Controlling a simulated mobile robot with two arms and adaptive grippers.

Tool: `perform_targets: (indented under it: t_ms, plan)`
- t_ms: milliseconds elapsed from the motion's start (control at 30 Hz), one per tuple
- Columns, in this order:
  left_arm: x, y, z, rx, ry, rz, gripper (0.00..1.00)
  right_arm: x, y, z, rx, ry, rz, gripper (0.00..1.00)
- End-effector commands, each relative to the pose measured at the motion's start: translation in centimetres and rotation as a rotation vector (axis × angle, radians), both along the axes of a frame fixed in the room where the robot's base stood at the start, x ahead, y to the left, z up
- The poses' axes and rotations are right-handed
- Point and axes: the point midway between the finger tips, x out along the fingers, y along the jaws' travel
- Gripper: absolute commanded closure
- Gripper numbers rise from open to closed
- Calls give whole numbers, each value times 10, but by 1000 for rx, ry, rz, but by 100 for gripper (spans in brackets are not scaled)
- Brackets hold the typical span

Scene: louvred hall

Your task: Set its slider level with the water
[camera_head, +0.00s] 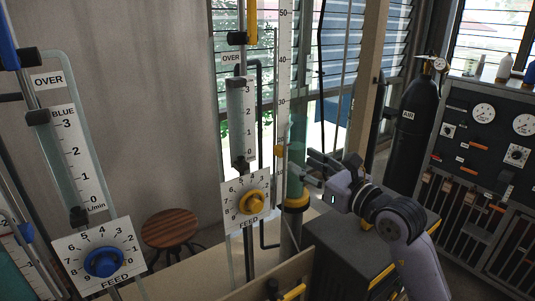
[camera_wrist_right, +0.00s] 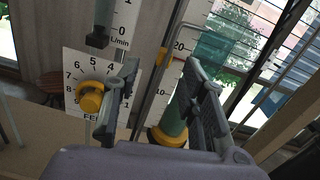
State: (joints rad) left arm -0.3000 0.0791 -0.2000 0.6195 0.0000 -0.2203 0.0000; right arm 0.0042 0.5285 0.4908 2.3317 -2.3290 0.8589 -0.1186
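A tall white scale (camera_head: 284,70) stands beside a clear tube of green-tinted water (camera_head: 297,135) with a yellow collar at its foot. A small yellow slider (camera_head: 279,150) sits on the scale, below the 30 mark. In the right wrist view the slider (camera_wrist_right: 163,57) is near the 20 mark, and the water (camera_wrist_right: 205,50) appears to reach higher than it. My right gripper (camera_head: 312,168) is right of the tube, pointing left. Its fingers (camera_wrist_right: 161,66) are apart, with the slider seen between their tips; contact cannot be told. My left gripper is out of view.
A flow meter with a yellow FEED knob (camera_head: 255,201) stands left of the scale. Another with a blue knob (camera_head: 104,262) is further left. A wooden stool (camera_head: 172,229), an AIR cylinder (camera_head: 414,130) and a gauge panel (camera_head: 490,135) stand around. A wooden post (camera_head: 366,80) rises behind my right gripper.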

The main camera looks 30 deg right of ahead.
Motion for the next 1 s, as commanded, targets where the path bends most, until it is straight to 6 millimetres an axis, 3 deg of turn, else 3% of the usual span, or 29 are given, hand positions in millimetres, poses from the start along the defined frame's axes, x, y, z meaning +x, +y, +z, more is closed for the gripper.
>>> perform_targets:
  t_ms: [100,267,900,1000]
  plan:
    - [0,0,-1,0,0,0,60,-6,-13,-14,75,26,-34,62]
    - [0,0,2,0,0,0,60,0,-15,-15,92,28,-40,62]
    - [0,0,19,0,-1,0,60,86,-7,-14,89,29,-39,62]
    - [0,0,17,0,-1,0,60,85,-7,-16,88,29,-39,62]
